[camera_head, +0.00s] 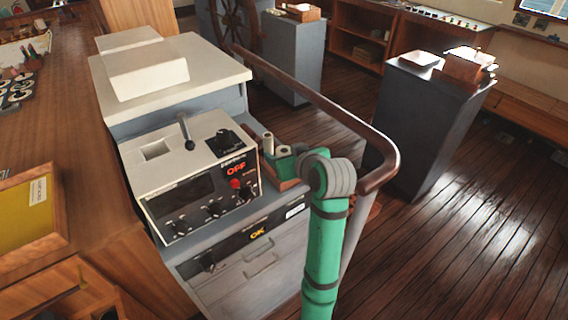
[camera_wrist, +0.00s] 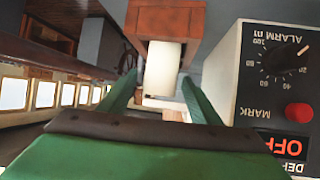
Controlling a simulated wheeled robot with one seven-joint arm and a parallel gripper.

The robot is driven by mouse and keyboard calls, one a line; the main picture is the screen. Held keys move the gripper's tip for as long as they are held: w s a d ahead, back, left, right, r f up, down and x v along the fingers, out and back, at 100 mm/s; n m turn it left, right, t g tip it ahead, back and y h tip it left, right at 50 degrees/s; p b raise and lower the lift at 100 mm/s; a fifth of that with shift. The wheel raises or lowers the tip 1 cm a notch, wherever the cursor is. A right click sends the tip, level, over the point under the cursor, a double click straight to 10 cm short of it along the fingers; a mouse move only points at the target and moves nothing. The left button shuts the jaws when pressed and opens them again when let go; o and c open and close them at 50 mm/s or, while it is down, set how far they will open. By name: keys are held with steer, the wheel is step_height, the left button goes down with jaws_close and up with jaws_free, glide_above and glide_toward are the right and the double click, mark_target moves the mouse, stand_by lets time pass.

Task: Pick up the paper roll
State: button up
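A white paper roll (camera_wrist: 163,72) shows in the wrist view, in front of a reddish-brown wooden block or holder (camera_wrist: 166,22). My gripper (camera_wrist: 158,82) is open, with one green finger on each side of the roll. A gap shows between the left finger and the roll; I cannot tell whether the right finger touches it. In the head view a small upright white roll (camera_head: 268,143) stands beside the grey console, just left of my green gripper (camera_head: 284,163). My arm partly hides the gripper and the holder there.
The control box (camera_head: 190,180) with knobs, a lever and a red button (camera_wrist: 298,113) stands close beside my gripper. A brown handrail (camera_head: 325,105) curves around behind my arm. A dark pedestal (camera_head: 425,125) stands at right; the wooden floor in front is clear.

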steer(key=c, duration=1.2)
